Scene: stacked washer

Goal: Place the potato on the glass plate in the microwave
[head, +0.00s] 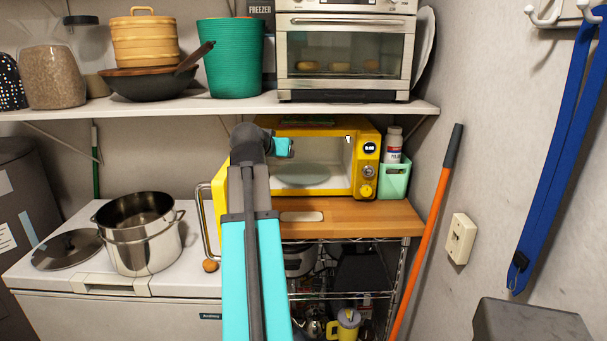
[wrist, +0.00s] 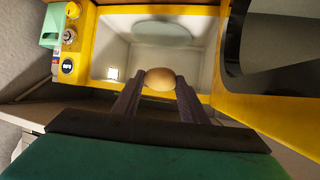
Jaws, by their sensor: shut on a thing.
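The yellow microwave (head: 366,165) stands on a wooden-topped rack with its door (head: 220,192) swung open to the left. The glass plate (head: 303,174) lies on the floor inside; it also shows in the wrist view (wrist: 162,33) near the top. In the wrist view my gripper (wrist: 159,84) is shut on the potato (wrist: 159,76), a light brown oval between the fingertips. Gripper and potato are at the microwave's opening, apart from the plate in the picture. In the head view my arm hides the fingers and potato; only the teal wrist part shows before the opening.
A mint holder with a bottle (head: 393,178) stands right of the microwave. A shelf (head: 330,108) with a toaster oven (head: 345,50) runs above. A steel pot (head: 140,235) and a small round brown item (head: 210,265) are on the white freezer. The cavity around the plate looks clear.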

